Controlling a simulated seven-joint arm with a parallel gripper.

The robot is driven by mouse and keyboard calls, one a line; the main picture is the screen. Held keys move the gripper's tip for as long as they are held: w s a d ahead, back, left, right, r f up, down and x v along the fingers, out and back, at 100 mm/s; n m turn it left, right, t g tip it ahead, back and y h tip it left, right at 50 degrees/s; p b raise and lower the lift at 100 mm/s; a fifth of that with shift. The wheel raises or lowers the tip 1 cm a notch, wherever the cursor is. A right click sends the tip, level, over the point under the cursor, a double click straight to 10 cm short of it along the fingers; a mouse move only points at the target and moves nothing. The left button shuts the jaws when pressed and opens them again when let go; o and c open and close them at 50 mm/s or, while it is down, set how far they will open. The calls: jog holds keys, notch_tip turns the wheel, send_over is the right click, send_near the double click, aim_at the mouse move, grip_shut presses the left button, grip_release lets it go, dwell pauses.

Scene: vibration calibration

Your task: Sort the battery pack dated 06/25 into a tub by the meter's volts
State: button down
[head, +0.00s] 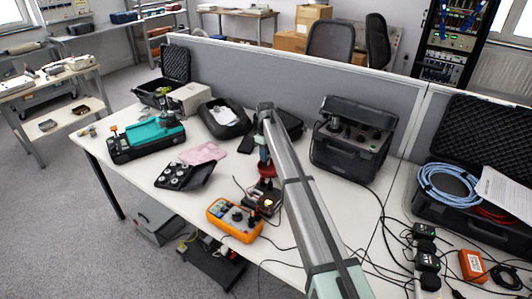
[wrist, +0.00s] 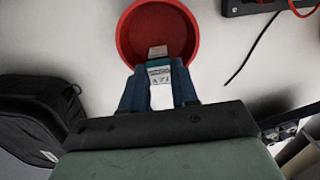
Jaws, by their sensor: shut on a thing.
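My gripper (wrist: 158,92) is shut on a small battery pack (wrist: 159,80) with a white label and a teal end. The print on the label is too small to read for a date. The pack is over the near edge of a round red tub (wrist: 190,35), and I cannot tell its height above the tub. A small pale label shows inside the tub. In the head view my gripper (head: 264,156) is just above the red tub (head: 267,170), and the pack is not clearly seen. An orange meter (head: 233,220) lies nearer the front edge; its reading cannot be made out.
A black tray with round parts (head: 180,176), a pink cloth (head: 203,153) and a teal device (head: 150,135) are to the left. A black case (head: 350,150) stands to the right. Cables cross the table's right side. A grey partition (head: 270,80) runs behind.

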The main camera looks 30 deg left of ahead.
jog(key=c, duration=0.8)
grip_release()
jog(key=shift+r, duration=0.1)
jog(key=shift+r, duration=3.95)
